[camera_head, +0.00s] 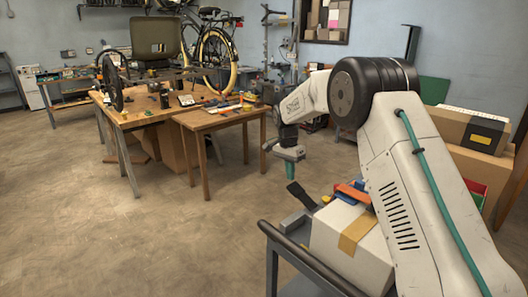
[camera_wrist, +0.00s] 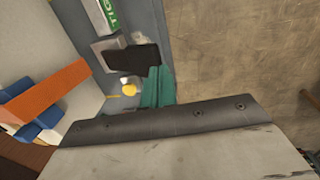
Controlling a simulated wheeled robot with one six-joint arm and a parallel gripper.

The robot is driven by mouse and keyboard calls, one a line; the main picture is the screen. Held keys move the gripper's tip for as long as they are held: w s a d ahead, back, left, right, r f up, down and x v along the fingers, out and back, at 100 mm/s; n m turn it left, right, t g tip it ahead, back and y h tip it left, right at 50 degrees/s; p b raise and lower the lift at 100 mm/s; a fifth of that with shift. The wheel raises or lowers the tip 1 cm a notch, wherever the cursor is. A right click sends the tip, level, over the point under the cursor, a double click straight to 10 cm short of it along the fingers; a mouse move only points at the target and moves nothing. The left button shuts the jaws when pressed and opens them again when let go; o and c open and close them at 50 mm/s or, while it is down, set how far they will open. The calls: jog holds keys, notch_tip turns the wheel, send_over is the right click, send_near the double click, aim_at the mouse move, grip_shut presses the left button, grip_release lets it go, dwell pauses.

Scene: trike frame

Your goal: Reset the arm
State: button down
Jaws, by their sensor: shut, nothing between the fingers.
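My white arm reaches up and over the cart from the right in the head view. My gripper (camera_head: 291,172) hangs at the end of the arm, pointing down, left of the cart's load and above the floor side of the cart. It is shut and holds nothing.
A grey cart (camera_head: 276,262) stands close by with a white box (camera_head: 338,246), an orange and blue clamp-like item (camera_head: 352,192) and a black-ended tool (camera_head: 300,194). A wooden table (camera_head: 222,117) and workbench stand behind. Cardboard boxes (camera_head: 470,130) are at right. Floor at left is open.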

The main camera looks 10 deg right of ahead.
jog(key=s+d+r+n+t, duration=0.1)
jog(key=s+d+r+n, duration=0.15)
jog(key=s+r, duration=0.9)
jog(key=s+d+r+n, duration=0.1)
jog(key=s+r+n, duration=0.2)
jog(key=s+r, duration=0.85)
jog(key=s+f+n+t, duration=0.1)
jog(key=s+f+n, duration=0.2)
jog(key=s, duration=1.1)
jog(key=s+f+n, duration=0.3)
jog(key=s, duration=1.1)
jog(key=shift+s+d+f+t+y, duration=0.2)
jog(key=shift+s+d+t+y, duration=0.05)
jog(key=shift+s+t+y, duration=0.15)
